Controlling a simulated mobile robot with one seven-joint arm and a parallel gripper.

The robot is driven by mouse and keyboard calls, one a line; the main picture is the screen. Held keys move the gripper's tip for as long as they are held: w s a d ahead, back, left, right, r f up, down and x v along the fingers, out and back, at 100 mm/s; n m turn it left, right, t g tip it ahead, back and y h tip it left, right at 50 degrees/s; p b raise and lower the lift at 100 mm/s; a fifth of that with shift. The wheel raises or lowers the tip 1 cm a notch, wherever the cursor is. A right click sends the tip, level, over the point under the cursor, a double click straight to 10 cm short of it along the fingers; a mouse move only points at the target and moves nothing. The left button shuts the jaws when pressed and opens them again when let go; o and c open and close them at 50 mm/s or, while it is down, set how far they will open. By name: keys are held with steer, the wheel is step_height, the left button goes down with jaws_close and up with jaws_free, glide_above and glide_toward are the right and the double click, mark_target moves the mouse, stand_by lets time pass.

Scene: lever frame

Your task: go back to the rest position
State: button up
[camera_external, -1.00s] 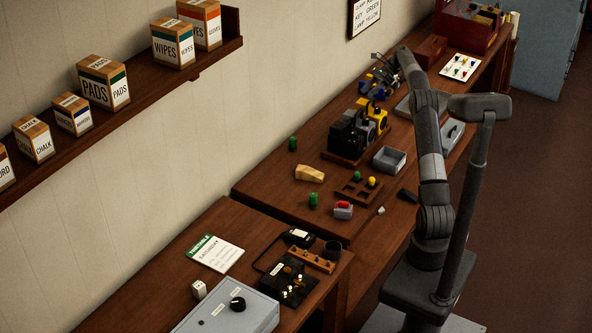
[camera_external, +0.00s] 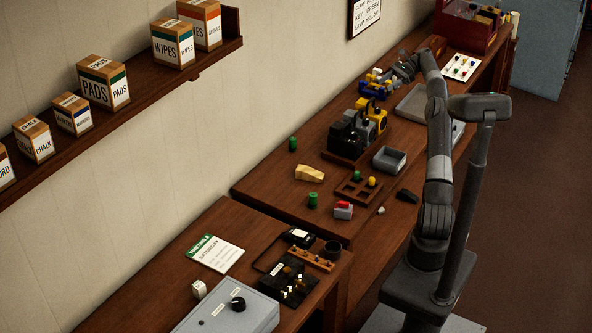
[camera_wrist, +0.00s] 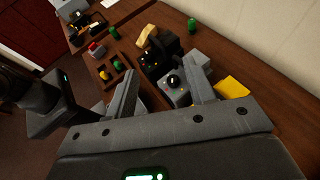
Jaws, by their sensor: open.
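My gripper (camera_external: 401,70) hangs above the far part of the bench in the external view, near a blue and yellow object (camera_external: 376,84). In the wrist view my gripper (camera_wrist: 163,68) shows two grey fingers spread apart, with nothing held between them. The lever frame (camera_external: 346,138), with black and yellow blocks, stands nearer on the bench. In the wrist view, beyond and between the fingers, are a black block (camera_wrist: 153,62), a grey block with a black knob (camera_wrist: 174,92), and, right of the fingers, a yellow block (camera_wrist: 232,87).
A grey bin (camera_external: 389,160), a wooden holder (camera_external: 352,193) and green cylinders (camera_external: 313,200) are on the bench. A grey tray (camera_external: 411,103) lies below my forearm. A white card (camera_external: 460,67) and red box (camera_external: 466,28) are farther back.

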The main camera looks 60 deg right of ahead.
steer(key=shift+a, duration=0.1)
steer(key=w+a+r+n+g+h, duration=0.1)
steer(key=w+a+r, duration=0.15)
steer(key=a, duration=0.25)
steer(key=w+a+r+n+g, duration=0.1)
steer(key=w+a, duration=0.2)
steer(key=a, duration=0.2)
steer(key=a+r+n+g+h, duration=0.1)
steer(key=a+r+n+h, duration=0.2)
steer(key=a, duration=0.9)
steer(key=a+r+n+g+h, duration=0.15)
steer(key=a+n, duration=0.25)
steer(key=a, duration=0.8)
steer(key=s+a+f+n+t+h, duration=0.1)
steer(key=s+a+f+n+h, duration=0.15)
steer(key=s+a+n, duration=0.45)
steer(key=s+a+f+n+t+h, duration=0.1)
steer(key=s+a+f+n+h, duration=0.15)
steer(key=s+a, duration=0.8)
steer(key=s+f+n+t+h, duration=0.1)
steer(key=s+f+n, duration=0.4)
steer(key=s, duration=0.3)
steer(key=shift+s+a, duration=0.2)
steer(key=shift+s, duration=0.2)
steer(key=shift+n, duration=0.25)
